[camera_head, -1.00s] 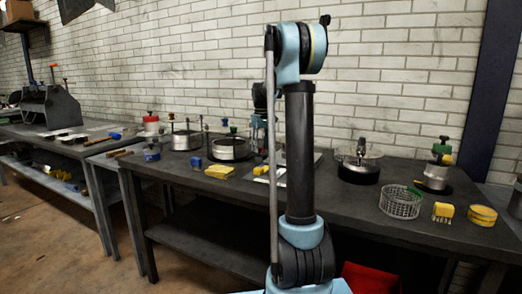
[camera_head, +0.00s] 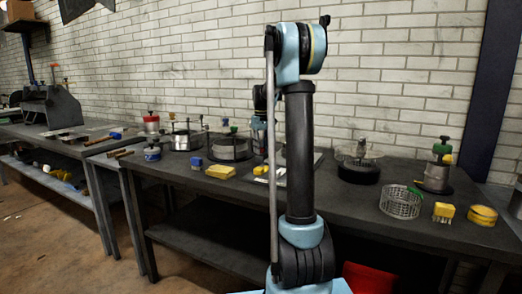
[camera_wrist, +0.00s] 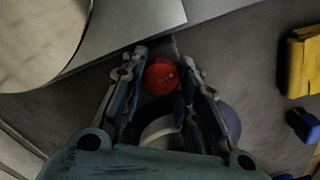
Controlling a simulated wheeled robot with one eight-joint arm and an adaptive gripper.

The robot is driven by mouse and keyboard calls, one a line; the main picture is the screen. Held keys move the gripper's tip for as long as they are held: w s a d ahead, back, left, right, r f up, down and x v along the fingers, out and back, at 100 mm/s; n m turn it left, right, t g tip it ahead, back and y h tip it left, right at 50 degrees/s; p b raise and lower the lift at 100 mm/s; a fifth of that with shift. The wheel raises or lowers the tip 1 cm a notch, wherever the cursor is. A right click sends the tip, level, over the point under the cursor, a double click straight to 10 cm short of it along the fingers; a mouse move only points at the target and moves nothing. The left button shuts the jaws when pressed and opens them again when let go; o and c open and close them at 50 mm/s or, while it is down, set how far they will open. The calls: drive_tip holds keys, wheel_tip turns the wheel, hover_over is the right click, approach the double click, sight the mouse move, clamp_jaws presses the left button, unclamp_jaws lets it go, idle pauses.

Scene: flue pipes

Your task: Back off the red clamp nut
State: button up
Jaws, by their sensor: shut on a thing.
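The red clamp nut (camera_wrist: 162,75) shows in the wrist view as a round red knob with faint marks on its top. My gripper (camera_wrist: 163,68) has its two blue-padded fingers on either side of the nut, shut on it. A pale curved part and a dark bluish round part (camera_wrist: 228,119) lie below the nut, partly covered by the fingers. In the head view my arm hides the gripper and the nut, so the contact cannot be seen there.
In the wrist view a large pale round piece (camera_wrist: 35,35) is at upper left, and a yellow block (camera_wrist: 304,62) and a blue piece (camera_wrist: 304,126) are at right. In the head view a wire basket (camera_head: 400,203), a yellow sponge (camera_head: 220,172) and several metal cylinders stand on the dark bench (camera_head: 355,215).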

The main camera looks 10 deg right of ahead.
drive_tip(key=shift+d+m, duration=0.1)
drive_tip(key=shift+m, duration=1)
drive_tip(key=o, duration=1.1)
drive_tip(key=shift+c, duration=0.2)
wheel_tip(320, 180, up, 12)
drive_tip(key=shift+f, duration=0.1)
